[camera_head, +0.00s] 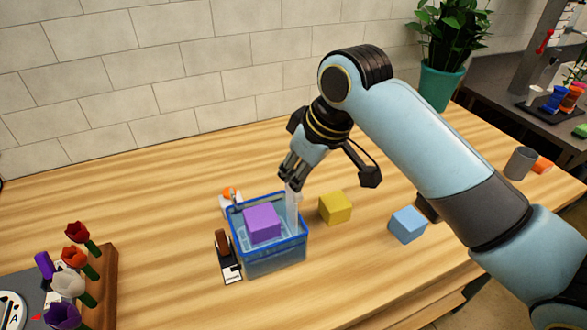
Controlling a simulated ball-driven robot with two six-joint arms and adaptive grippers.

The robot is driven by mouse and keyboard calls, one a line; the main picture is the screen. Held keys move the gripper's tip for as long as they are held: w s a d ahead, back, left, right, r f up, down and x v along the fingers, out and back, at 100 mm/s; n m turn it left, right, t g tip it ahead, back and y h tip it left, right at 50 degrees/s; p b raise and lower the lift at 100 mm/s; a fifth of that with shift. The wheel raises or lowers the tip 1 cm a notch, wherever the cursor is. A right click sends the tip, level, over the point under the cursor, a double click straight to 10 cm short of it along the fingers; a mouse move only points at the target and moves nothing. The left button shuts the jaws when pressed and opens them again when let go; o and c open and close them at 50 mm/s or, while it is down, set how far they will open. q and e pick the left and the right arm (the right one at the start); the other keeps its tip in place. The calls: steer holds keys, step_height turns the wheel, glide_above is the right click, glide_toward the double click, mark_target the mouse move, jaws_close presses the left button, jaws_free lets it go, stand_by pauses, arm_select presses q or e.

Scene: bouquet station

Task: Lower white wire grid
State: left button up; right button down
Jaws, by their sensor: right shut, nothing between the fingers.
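My right gripper (291,180) is shut and empty, pointing down above the right rear side of a blue crate (276,263). A pale, whitish upright piece (292,208) stands at the crate's right side, just below the fingertips. It may be the white wire grid, but it is too small and blurred to tell, and I cannot tell whether the fingers touch it. A purple block (262,223) sits in the crate to the left of this piece. My left gripper is not in view.
A yellow block (335,207) and a blue block (407,224) lie right of the crate. A stapler-like item (224,246) is left of it. A wooden rack with flowers (104,285) stands front left. A potted plant (441,85) stands at the back right.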

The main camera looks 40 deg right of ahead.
steer(key=shift+f, duration=0.8)
steer(key=shift+r+p, duration=1.05)
steer(key=shift+r, duration=1.5)
